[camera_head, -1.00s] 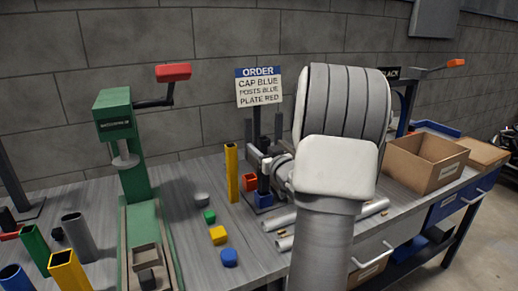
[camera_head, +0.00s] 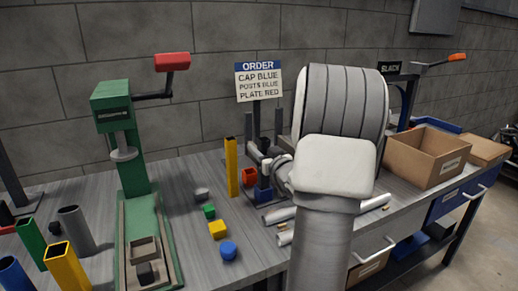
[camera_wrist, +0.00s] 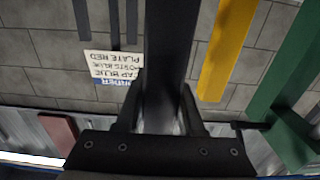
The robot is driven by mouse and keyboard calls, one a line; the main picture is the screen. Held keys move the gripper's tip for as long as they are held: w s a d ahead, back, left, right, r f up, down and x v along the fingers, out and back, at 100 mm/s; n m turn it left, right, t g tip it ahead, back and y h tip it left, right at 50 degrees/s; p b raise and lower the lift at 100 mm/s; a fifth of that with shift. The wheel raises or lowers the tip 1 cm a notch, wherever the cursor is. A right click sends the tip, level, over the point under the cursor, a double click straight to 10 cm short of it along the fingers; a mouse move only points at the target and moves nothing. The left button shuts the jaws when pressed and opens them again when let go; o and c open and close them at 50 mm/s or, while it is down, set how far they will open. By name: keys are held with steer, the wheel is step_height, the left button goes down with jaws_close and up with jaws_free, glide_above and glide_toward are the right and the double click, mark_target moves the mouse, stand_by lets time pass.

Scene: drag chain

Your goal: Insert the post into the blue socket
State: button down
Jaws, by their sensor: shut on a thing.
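My gripper (camera_wrist: 165,125) is shut on a dark post (camera_wrist: 166,55), which runs up the middle of the wrist view between the fingers. In the head view my gripper (camera_head: 267,158) is partly hidden by my pale wrist and forearm. A small blue socket (camera_head: 263,195) sits on the bench just below my gripper. The post's lower end appears close above or at the socket; I cannot tell whether it is inside. A red socket (camera_head: 249,177) stands just left of it.
A tall yellow post (camera_head: 232,167) stands close left of my gripper. A green press (camera_head: 133,165) is further left. The order sign (camera_head: 259,82) stands behind. Grey tubes (camera_head: 280,216) lie at the bench's front. A cardboard box (camera_head: 425,160) is at right.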

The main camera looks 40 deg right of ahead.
steer(key=shift+f+b, duration=1.2)
steer(key=shift+f, duration=0.35)
steer(key=shift+c, duration=2.2)
jaws_free()
steer(key=shift+s, duration=0.1)
steer(key=p+v, duration=0.2)
steer(key=v, duration=1.5)
steer(key=shift+p, duration=0.4)
steer(key=shift+r, duration=0.1)
